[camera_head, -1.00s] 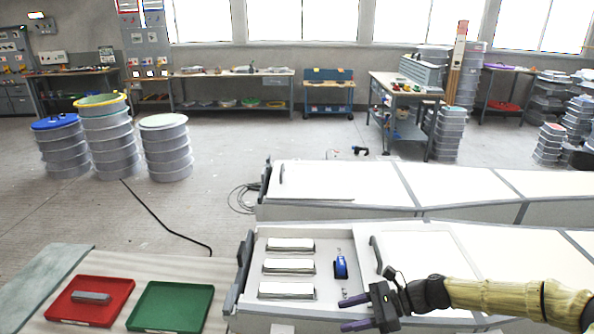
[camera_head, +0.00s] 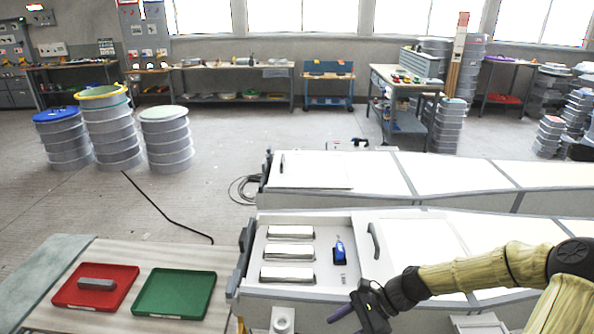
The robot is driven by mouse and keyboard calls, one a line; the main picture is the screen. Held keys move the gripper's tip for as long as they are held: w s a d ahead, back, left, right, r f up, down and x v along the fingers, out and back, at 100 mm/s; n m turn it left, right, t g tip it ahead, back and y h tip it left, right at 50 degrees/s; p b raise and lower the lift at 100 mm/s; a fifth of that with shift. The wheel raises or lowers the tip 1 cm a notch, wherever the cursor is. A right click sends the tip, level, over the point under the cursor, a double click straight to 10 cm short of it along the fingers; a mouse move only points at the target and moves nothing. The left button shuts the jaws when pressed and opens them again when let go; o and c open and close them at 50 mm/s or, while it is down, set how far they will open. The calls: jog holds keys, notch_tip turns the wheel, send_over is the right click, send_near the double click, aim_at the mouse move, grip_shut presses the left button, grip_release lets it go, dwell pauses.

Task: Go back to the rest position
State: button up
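My gripper (camera_head: 347,312) hangs at the bottom of the view, in front of the near edge of the white mould (camera_head: 400,235). It points left and down. Only one purple finger shows clearly, so I cannot see how far apart the fingers are. No object shows at its tip. My arm reaches in from the right side over the mould.
A red tray (camera_head: 70,297) with a grey block (camera_head: 96,284) and a green tray (camera_head: 174,294) stand on the table at left. Open floor lies behind the moulds.

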jog(key=s+d+r+n+t+h, duration=0.4)
jog(key=s+r+n+h, duration=0.4)
jog(key=n, duration=0.7)
notch_tip(320, 180, up, 2)
jog(key=shift+s+d+r+h+p, duration=0.2)
jog(key=shift+d+h+p, duration=0.15)
jog(key=shift+h, duration=0.75)
dwell(0.5)
